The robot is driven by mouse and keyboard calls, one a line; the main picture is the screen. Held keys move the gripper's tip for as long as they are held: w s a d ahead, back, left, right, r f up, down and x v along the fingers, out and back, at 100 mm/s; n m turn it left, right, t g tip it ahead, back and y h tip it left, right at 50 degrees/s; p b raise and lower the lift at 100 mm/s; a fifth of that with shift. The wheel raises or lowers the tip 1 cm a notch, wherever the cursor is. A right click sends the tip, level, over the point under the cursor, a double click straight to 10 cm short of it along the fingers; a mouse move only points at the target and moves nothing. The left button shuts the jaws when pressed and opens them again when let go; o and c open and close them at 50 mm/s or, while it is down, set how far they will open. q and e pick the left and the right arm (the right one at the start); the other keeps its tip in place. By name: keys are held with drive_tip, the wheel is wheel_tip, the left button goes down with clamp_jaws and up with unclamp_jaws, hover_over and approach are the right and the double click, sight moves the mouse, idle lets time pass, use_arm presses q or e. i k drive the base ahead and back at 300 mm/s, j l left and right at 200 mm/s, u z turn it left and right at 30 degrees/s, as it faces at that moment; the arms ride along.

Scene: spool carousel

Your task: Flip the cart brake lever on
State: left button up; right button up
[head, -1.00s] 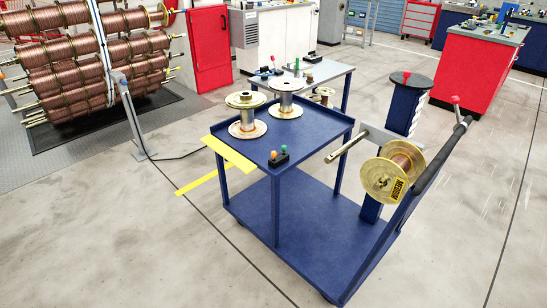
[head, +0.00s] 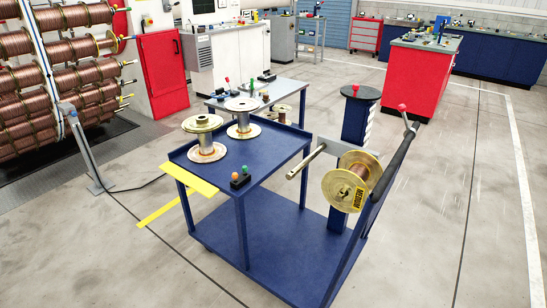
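A blue cart (head: 280,235) stands in the middle of the head view, with a dark push handle (head: 393,160) along its right side. A small lever with a red knob (head: 403,107) rises by the handle's far end. It looks like the brake lever, though whether it is on or off cannot be told. A second red knob (head: 355,89) shows on the black disc atop the dark blue post (head: 357,119). A spool with yellowish flanges (head: 351,186) hangs at the cart's right side. Neither of my grippers is in view.
Two spools (head: 203,140) (head: 243,119) and a small button box (head: 240,180) are on the cart's top. A large copper spool rack (head: 60,80) stands left. Floor right of the cart is clear.

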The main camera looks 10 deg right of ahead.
sight(402, 108)
drive_tip(key=i+l, duration=0.15)
drive_tip(key=l, duration=0.2)
drive_tip(key=i+l, duration=0.15)
drive_tip(key=l, duration=0.25)
drive_tip(key=i+l+u, duration=0.1)
drive_tip(key=l, duration=0.25)
drive_tip(key=i+l, duration=0.25)
drive_tip(key=l, duration=0.15)
